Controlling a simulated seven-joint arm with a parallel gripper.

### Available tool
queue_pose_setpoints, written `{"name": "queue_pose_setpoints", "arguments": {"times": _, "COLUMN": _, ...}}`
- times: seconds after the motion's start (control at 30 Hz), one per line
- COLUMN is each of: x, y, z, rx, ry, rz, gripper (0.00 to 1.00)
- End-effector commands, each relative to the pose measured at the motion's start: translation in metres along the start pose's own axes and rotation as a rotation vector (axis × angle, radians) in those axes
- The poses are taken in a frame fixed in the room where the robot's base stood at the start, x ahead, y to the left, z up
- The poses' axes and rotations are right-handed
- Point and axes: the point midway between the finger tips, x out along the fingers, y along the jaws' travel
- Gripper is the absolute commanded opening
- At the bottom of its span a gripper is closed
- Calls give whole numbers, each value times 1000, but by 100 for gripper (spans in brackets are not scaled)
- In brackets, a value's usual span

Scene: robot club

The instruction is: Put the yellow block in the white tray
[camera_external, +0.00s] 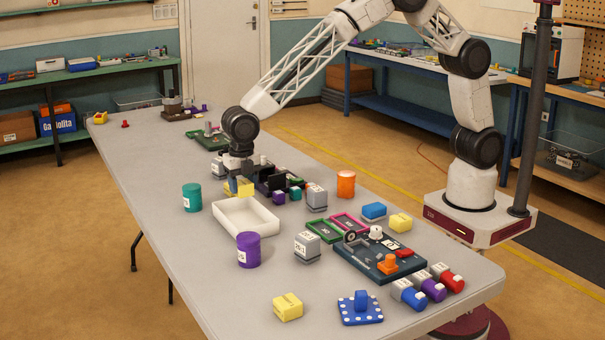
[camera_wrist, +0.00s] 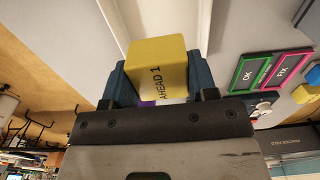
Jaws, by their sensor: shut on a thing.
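My gripper (camera_external: 240,180) is shut on a yellow block (camera_external: 241,188), above the table near the far end of the white tray (camera_external: 262,236). In the external view the block overlaps the tray's far rim; its exact height is hard to tell. In the wrist view the yellow block (camera_wrist: 158,62) sits between both dark fingers (camera_wrist: 157,82) and has "AHEAD 1" printed on it. The tray is an open, shallow rectangle and looks empty inside. Two other yellow blocks lie on the table, one at the front (camera_external: 288,307) and one at the right (camera_external: 400,222).
A teal canister (camera_external: 192,198) stands left of the tray, and a purple canister (camera_external: 248,250) stands in front of it. Grey blocks (camera_external: 307,246), an orange canister (camera_external: 346,184) and a dark panel (camera_external: 380,262) are to the right. The table's left front is clear.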

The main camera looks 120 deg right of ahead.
Motion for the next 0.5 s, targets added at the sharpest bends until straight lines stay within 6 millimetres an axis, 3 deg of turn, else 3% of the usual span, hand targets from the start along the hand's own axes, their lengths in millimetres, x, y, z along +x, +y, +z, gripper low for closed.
{"name": "queue_pose_setpoints", "arguments": {"times": 0.3, "x": 43, "y": 0, "z": 0, "rx": 0, "ry": 0, "rz": -2, "gripper": 28}}
{"name": "queue_pose_setpoints", "arguments": {"times": 0.5, "x": 54, "y": 0, "z": 0, "rx": 0, "ry": 0, "rz": 0, "gripper": 28}}
